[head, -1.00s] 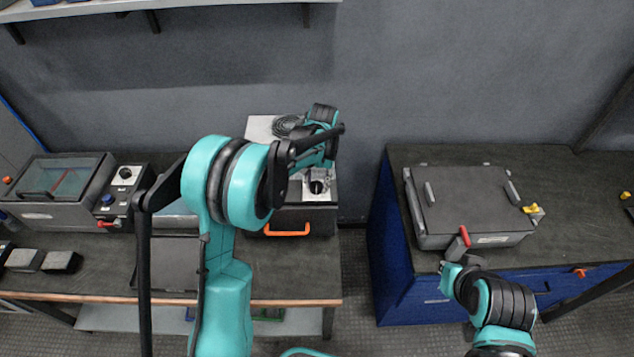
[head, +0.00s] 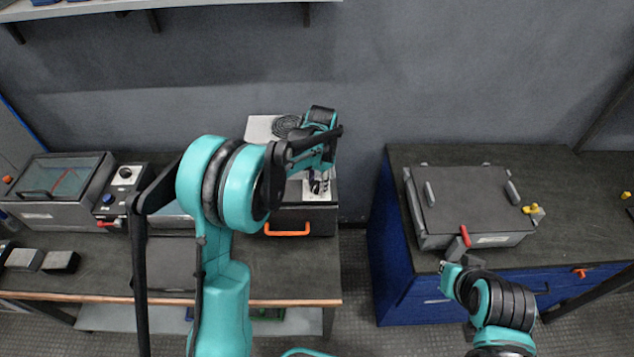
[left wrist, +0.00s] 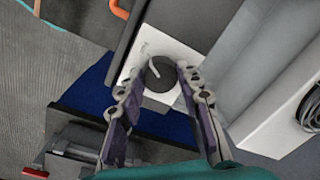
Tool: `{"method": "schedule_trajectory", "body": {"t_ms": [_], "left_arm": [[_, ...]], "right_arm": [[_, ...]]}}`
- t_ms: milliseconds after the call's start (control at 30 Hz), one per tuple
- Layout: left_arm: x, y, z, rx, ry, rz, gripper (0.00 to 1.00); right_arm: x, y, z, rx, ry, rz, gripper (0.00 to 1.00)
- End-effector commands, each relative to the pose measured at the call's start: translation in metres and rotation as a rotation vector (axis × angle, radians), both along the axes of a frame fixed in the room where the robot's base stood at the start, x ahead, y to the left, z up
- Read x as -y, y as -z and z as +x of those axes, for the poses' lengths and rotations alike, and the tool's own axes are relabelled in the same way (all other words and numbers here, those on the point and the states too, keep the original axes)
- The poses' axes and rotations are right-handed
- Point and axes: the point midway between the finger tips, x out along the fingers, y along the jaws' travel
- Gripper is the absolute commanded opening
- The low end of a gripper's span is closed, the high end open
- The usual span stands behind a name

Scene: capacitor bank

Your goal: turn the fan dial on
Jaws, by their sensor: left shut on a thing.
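The fan dial (left wrist: 160,76) is a dark round knob with a white pointer line on a white plate (left wrist: 188,50), in the left wrist view. My left gripper (left wrist: 161,70) has one finger on each side of the dial and is shut on it. In the head view the left gripper (head: 319,182) reaches down to the white plate on the dark unit, and its fingers largely hide the dial. My right gripper (head: 449,274) is at the front edge of the right bench, near a red-tipped lever; its fingers are too small to read.
An orange handle (head: 287,233) is on the front of the unit below the dial. A round coiled grille (head: 286,126) lies behind the gripper. A grey lidded box (head: 465,200) stands on the right bench. A floor gap separates the benches.

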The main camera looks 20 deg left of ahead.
Motion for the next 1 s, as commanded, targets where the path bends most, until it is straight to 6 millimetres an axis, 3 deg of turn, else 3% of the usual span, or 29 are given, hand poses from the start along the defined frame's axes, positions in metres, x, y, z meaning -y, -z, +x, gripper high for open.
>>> {"method": "schedule_trajectory", "body": {"t_ms": [333,367,400,433,767,1000], "left_arm": [[0.0,0.0,0.0,-0.001,0.003,-0.001,0.06],[0.0,0.0,0.0,-0.001,0.003,-0.001,0.42],[0.0,0.0,0.0,-0.001,0.003,-0.001,0.53],[0.0,0.0,0.0,-0.001,0.003,-0.001,0.56],[0.0,-0.002,0.0,0.0,0.002,0.0,0.56],[0.002,-0.04,-0.002,0.0,0.003,0.0,0.56]], "right_arm": [[0.0,0.0,0.0,0.0,0.0,0.0,0.0],[0.0,0.0,0.0,0.0,0.0,0.0,0.0],[0.0,0.0,0.0,0.0,0.0,0.0,0.0],[0.0,0.0,0.0,0.0,0.0,0.0,0.0],[0.0,0.0,0.0,0.0,0.0,0.0,0.0],[0.0,0.0,0.0,0.0,0.0,0.0,0.0]]}}
